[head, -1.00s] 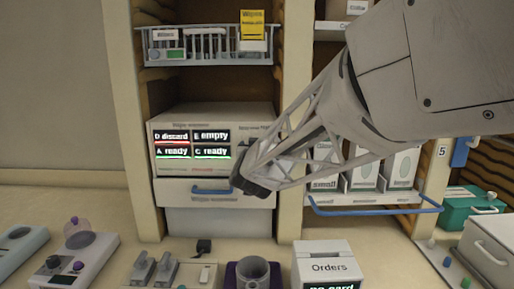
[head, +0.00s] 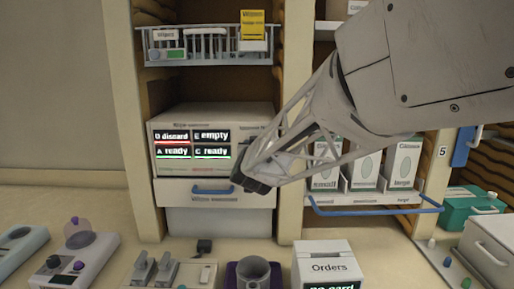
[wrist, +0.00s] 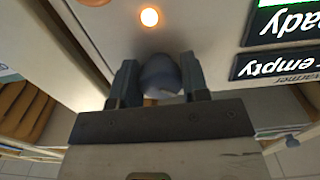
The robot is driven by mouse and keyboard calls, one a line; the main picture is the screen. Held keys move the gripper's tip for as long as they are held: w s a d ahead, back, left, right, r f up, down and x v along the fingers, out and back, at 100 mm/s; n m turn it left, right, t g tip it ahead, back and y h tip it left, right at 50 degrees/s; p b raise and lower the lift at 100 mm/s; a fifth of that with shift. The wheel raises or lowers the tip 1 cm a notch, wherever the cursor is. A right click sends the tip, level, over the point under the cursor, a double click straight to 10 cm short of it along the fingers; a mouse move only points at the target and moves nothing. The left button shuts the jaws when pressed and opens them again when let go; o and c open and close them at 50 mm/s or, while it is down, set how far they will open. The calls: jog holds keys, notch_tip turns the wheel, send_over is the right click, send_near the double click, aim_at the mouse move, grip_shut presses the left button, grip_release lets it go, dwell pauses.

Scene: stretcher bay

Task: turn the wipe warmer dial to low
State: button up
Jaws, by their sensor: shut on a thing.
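The wipe warmer (head: 215,119) is a pale box in the shelf bay, with a lit display (head: 192,144) reading D discard, E empty, A ready and C ready. My gripper (head: 250,180) is at the right part of its front, and hides the dial in the head view. In the wrist view my gripper (wrist: 160,80) is shut on a rounded grey knob, the dial (wrist: 160,75), with one finger on each side. A small orange light (wrist: 149,16) glows on the panel near the dial. The dial's markings and setting cannot be read.
A drawer with a blue handle (head: 212,190) sits below the warmer. A wire basket (head: 208,45) hangs above it. White boxes (head: 365,165) stand on a shelf to the right. An Orders box (head: 327,264) and a grey cup (head: 253,272) stand on the counter in front.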

jog(key=shift+m, duration=0.5)
jog(key=o, duration=0.9)
jog(key=shift+s, duration=0.1)
jog(key=s, duration=0.7)
jog(key=shift+s, duration=0.3)
